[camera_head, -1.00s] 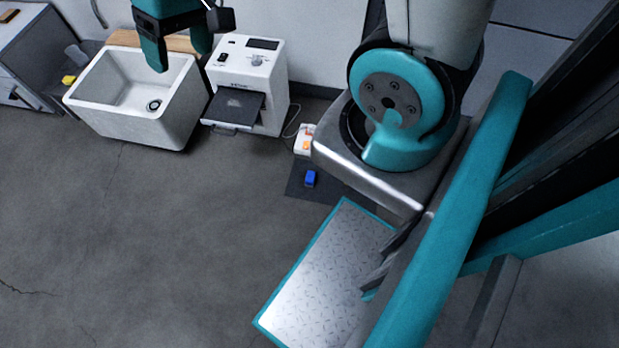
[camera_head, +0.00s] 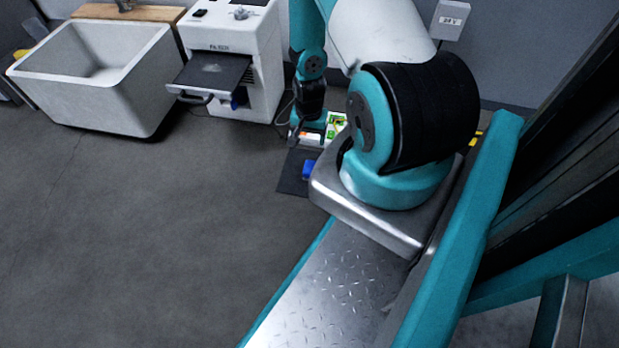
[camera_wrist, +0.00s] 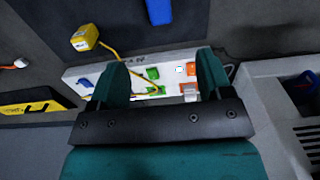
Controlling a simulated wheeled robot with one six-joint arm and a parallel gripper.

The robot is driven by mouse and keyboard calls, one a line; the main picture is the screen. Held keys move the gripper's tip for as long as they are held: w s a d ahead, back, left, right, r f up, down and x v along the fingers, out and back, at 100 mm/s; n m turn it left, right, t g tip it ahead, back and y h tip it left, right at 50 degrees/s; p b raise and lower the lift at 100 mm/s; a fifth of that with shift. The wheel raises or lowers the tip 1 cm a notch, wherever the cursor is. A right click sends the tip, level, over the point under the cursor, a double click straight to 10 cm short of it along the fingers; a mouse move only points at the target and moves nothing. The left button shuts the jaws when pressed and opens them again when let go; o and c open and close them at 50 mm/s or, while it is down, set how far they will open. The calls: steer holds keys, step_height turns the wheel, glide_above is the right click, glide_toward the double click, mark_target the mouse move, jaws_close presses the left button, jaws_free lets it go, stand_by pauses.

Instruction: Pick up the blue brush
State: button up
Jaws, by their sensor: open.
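A small blue item (camera_head: 308,169) lies on a dark mat (camera_head: 291,182) on the floor; it may be the blue brush, but I cannot make out bristles. It also shows at the top edge of the wrist view (camera_wrist: 158,10), cut off by the frame. Another blue item (camera_head: 239,97) sits in the side of the white machine, and a blue piece shows at the right of the wrist view (camera_wrist: 302,84). My gripper (camera_wrist: 160,76) is open and points down over a white power strip (camera_wrist: 72,76), apart from the blue item on the mat. I see nothing held.
The white machine (camera_head: 262,70) with its dark tray (camera_head: 212,70) stands left of my gripper, and a white sink (camera_head: 120,90) is farther left. A yellow plug (camera_wrist: 84,38) with a cable lies beside the strip. The grey floor at left is clear.

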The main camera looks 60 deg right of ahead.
step_height(320, 180, down, 12)
steer(key=b, duration=0.6)
steer(key=shift+r+b, duration=0.15)
steer(key=shift+b, duration=0.2)
step_height(320, 180, down, 5)
steer(key=b, duration=0.4)
steer(key=shift+s+b, duration=0.1)
steer(key=shift+b, duration=0.3)
steer(key=c, duration=1.1)
step_height(320, 180, up, 20)
steer(key=p, duration=1.2)
